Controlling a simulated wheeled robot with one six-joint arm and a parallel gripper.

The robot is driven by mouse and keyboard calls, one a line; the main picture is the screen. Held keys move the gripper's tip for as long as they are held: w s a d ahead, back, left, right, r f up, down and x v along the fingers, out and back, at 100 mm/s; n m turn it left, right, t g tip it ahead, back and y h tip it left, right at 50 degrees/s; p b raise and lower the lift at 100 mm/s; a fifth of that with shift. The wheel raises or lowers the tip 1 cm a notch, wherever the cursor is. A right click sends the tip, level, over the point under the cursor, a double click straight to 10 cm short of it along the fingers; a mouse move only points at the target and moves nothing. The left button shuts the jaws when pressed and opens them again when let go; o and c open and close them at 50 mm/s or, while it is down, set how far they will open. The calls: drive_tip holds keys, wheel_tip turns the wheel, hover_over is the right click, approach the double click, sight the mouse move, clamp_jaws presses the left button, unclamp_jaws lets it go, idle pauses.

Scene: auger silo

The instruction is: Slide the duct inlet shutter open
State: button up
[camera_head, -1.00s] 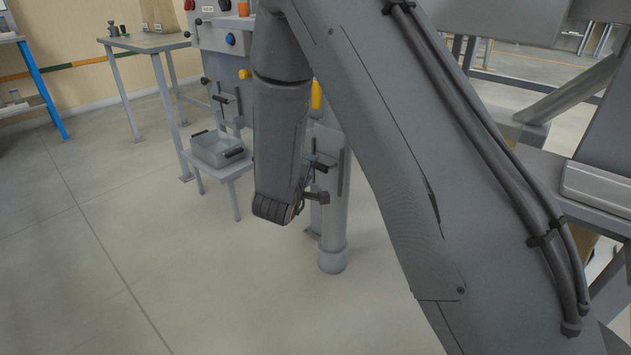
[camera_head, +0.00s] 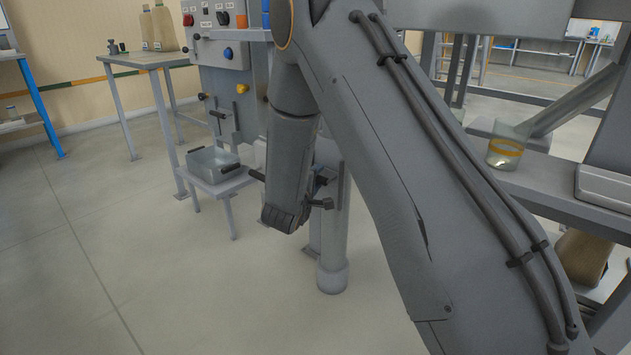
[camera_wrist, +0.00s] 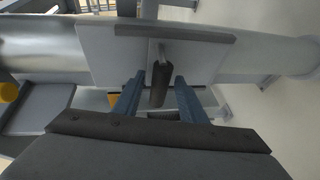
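In the wrist view the grey duct (camera_wrist: 250,62) runs across the picture, with a flat light plate, the shutter (camera_wrist: 103,55), set on it under a dark edge strip. A dark handle (camera_wrist: 160,84) sticks out from the plate towards me. My gripper (camera_wrist: 160,80) is open, with one blue-grey finger on each side of this handle and a gap visible on both sides. In the head view the upright duct (camera_head: 333,262) stands behind my arm, with a dark handle part (camera_head: 322,203) beside my wrist. My fingers are mostly hidden there.
A control panel (camera_head: 223,50) with knobs stands behind, left of my arm. A grey bin (camera_head: 212,160) sits on a small stand left of the duct. A table (camera_head: 140,62) with bottles is at the back left. A clear beaker (camera_head: 506,145) stands on the right-hand bench. The left floor is clear.

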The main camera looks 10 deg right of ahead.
clamp_jaws()
wheel_tip(320, 180, up, 7)
drive_tip(key=p, duration=0.8)
drive_tip(key=shift+r, duration=0.15)
unclamp_jaws()
drive_tip(key=p+v, duration=0.1)
drive_tip(key=v, duration=0.7)
drive_tip(key=shift+w, duration=0.1)
